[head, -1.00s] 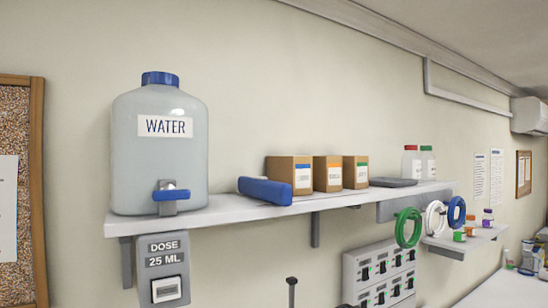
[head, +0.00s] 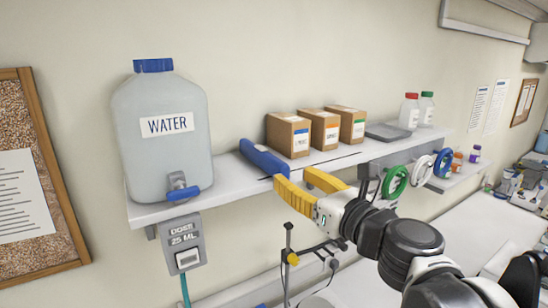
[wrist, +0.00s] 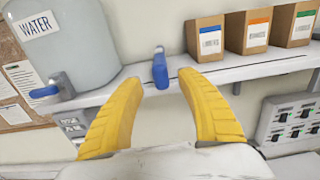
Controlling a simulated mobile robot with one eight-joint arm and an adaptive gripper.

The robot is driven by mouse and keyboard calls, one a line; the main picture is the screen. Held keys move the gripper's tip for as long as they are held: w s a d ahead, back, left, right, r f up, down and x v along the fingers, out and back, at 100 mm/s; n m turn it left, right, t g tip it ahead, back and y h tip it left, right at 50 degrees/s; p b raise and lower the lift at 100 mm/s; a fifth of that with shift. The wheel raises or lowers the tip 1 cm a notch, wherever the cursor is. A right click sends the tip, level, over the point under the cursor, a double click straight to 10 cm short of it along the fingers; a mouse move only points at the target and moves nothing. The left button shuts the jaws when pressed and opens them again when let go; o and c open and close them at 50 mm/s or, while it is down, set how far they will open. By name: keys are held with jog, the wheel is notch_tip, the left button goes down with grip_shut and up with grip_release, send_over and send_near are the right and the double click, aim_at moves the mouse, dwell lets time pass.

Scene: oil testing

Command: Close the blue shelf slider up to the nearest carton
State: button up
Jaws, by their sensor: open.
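The blue slider (head: 264,158) is a bar on the white shelf (head: 232,178), between the water jug and the cartons. The nearest carton (head: 287,135) is brown with a blue-marked label, right of the slider with a gap between them. My gripper (head: 292,182) has yellow fingers, open and empty, in front of the shelf edge near the slider's front end. In the wrist view the slider (wrist: 160,68) shows end-on beyond and between the fingertips of my gripper (wrist: 160,82), with the carton (wrist: 206,40) to the right. I cannot tell whether a finger touches the slider.
The water jug (head: 163,135) with its blue tap stands left on the shelf. Two more cartons (head: 319,130) (head: 347,125) stand farther right, then a grey tray (head: 388,132) and two bottles (head: 409,111). A dose box (head: 184,245) hangs below the shelf.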

aim_at(273, 164)
jog(key=p+x, duration=0.1)
jog(key=x, duration=0.8)
jog(key=shift+w+f, duration=0.1)
grip_shut()
